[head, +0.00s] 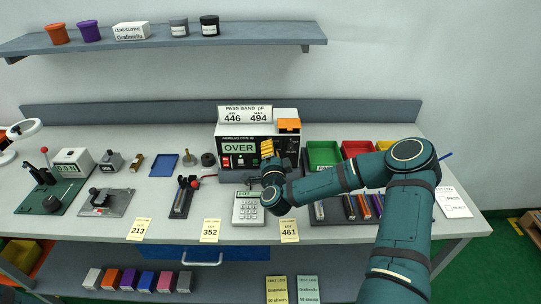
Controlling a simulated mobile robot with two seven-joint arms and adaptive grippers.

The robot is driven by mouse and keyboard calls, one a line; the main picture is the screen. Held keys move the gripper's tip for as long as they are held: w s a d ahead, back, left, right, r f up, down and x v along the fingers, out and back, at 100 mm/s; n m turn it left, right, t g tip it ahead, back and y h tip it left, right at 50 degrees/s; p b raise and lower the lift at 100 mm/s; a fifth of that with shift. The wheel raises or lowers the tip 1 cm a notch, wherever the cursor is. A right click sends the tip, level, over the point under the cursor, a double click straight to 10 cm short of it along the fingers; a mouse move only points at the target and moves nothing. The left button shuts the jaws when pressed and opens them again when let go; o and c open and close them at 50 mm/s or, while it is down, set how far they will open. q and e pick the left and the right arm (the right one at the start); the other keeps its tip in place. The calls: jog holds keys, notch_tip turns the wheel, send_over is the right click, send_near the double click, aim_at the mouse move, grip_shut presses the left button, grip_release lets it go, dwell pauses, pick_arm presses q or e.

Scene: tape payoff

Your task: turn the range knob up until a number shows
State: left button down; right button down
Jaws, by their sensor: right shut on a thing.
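The meter (226,133) is a black-fronted box with a light case, standing at the back of the bench. Its display (239,148) reads OVER, so no number shows. My right gripper (268,161) is at the meter's front, just right of the display, with the arm coming in from the right. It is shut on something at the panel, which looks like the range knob. The gripper covers the knob, so its setting cannot be seen. My left gripper is not in view.
A pass band sign (245,115) reading 446 and 494 stands on the meter. Green (322,153) and red (354,148) bins stand to the right. A shelf (170,40) hangs above.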

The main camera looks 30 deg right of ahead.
jog(key=shift+m+b, duration=0.8)
jog(key=shift+m, duration=0.9)
jog(key=shift+h, duration=0.3)
jog(key=c, duration=0.7)
grip_release()
jog(key=shift+w, duration=0.1)
jog(key=shift+o, duration=0.2)
jog(key=v, duration=1.2)
